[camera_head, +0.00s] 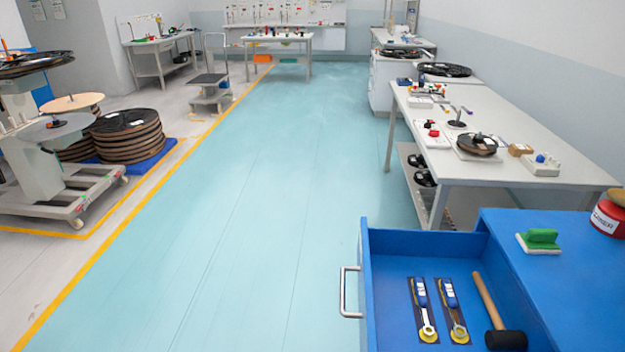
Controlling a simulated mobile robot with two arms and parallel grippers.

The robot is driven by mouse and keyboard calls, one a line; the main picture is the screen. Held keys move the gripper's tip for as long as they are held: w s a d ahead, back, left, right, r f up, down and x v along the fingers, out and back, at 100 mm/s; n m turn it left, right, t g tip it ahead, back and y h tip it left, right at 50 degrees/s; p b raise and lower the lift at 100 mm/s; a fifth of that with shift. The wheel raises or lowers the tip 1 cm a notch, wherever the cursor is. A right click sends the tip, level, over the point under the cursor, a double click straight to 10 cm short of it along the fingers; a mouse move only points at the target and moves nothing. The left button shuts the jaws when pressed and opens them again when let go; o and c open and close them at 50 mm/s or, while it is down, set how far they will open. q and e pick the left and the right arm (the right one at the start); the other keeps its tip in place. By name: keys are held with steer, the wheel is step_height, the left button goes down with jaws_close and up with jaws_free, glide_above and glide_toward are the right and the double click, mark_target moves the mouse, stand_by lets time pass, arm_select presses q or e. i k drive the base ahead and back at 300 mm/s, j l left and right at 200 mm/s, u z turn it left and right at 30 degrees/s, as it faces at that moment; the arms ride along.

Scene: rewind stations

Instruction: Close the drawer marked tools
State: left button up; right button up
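A blue drawer (416,241) stands pulled open at the lower right, out of a blue cabinet (580,285). Its silver bar handle (343,292) is on the drawer's left-facing front. Inside lie two blue-handled tools (421,308) (453,310) on dark strips and a mallet (497,315) with a wooden handle and black head. No label on the drawer front can be read from here. Neither of my grippers shows in the view.
A brush with a green grip (540,238) and a red container (608,215) are on the cabinet top. A workbench (540,175) with reels stands behind. A reel cart (60,195) is at the left. The pale blue floor (250,230) between is clear.

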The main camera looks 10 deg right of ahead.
mark_target(389, 315)
steer(key=j+z, duration=0.25)
steer(key=z, duration=0.2)
steer(key=i+j+z, duration=0.1)
steer(key=j+z, duration=0.35)
steer(key=l, duration=0.15)
